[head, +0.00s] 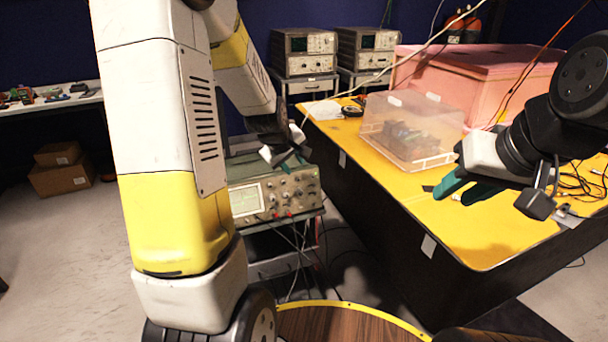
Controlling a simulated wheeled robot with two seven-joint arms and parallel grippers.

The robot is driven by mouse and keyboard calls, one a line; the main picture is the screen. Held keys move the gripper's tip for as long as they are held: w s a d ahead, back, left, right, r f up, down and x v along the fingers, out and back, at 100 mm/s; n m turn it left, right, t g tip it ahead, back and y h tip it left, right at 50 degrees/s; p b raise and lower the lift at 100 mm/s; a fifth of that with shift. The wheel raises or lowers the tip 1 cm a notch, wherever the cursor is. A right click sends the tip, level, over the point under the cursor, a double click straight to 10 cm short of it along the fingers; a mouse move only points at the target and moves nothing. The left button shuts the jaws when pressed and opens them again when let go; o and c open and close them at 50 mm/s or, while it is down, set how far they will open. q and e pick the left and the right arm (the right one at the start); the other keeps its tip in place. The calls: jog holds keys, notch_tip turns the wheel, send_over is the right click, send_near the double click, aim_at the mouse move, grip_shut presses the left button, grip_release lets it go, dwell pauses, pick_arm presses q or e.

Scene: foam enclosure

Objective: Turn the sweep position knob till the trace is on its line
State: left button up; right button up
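An oscilloscope (314,184) stands on a cart left of the yellow table, its lit screen (246,200) at the left of its front panel. Several knobs (286,194) are right of the screen; they are too small to tell which is the sweep position knob, and the trace is not readable. My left gripper (290,158) is at the upper edge of the panel, above the knobs; contact and finger gap cannot be made out. My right gripper (466,190), with teal fingers apart, is open and empty over the yellow table.
The yellow table (480,232) holds a clear plastic box (412,130), a pink foam enclosure (470,80) and loose cables. Leads (300,245) hang from the oscilloscope's front. Two more instruments (304,52) (367,48) stand behind. My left arm covers much of the left side.

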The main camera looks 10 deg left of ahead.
aim_at(298, 179)
pick_arm(q)
jog(key=shift+n, duration=0.4)
jog(key=x, duration=0.6)
jog(key=a+x, duration=0.1)
jog(key=x, duration=0.3)
jog(key=shift+s+f, duration=0.2)
jog(key=shift+s, duration=0.1)
jog(key=shift+c, duration=0.4)
grip_shut()
